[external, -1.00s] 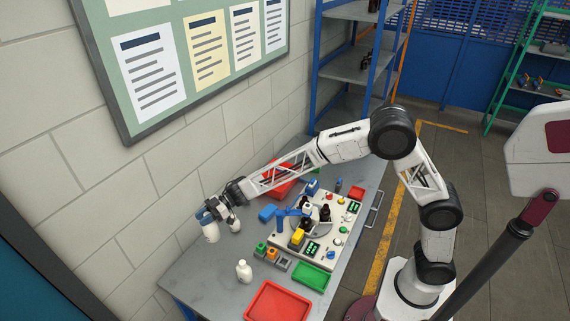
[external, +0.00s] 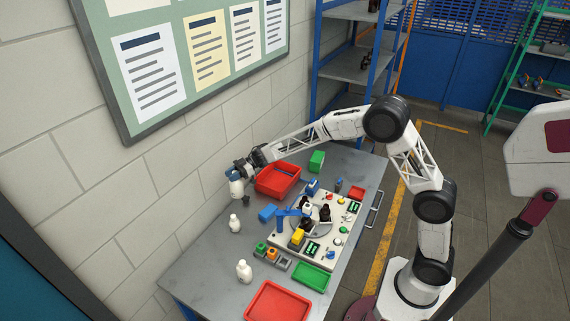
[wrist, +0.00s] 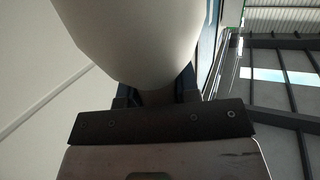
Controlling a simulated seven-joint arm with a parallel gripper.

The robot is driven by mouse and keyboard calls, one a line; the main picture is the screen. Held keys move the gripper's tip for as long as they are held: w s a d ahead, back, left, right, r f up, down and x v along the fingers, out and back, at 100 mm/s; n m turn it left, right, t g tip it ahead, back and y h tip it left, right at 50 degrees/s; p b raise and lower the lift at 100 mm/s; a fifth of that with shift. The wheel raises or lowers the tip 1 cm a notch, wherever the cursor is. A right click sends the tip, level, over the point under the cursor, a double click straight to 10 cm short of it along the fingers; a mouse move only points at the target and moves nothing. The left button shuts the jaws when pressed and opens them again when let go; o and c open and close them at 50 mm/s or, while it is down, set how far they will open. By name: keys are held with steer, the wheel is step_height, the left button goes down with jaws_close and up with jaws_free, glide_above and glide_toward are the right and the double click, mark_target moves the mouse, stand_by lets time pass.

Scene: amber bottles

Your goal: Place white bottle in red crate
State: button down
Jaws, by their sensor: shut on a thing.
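My gripper (external: 236,176) is shut on a white bottle (external: 237,189) and holds it above the table, near the wall. In the wrist view the bottle (wrist: 140,40) fills the upper middle, very close, and hides the fingertips. A red crate (external: 262,187) sits on the table's far part, just right of the held bottle in the external view. The held bottle is beside the crate in the picture, not over its opening. Two more white bottles stand upright on the table, one near the wall (external: 235,224) and one nearer the front (external: 243,272).
A shallow red tray (external: 276,303) and a green tray (external: 312,277) lie at the front. A control panel (external: 338,216) with buttons and dark bottles takes up the middle right. A green box (external: 316,160) stands behind the crate.

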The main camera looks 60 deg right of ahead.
steer(key=s+d, duration=0.2)
steer(key=d, duration=1.4)
steer(key=s+d, duration=0.2)
steer(key=d, duration=1.4)
steer(key=shift+m+t+h, duration=0.3)
steer(key=shift+m, duration=0.1)
steer(key=shift+a+f, duration=0.1)
steer(key=shift+f, duration=2.7)
step_height(320, 180, down, 6)
steer(key=shift+f, duration=2)
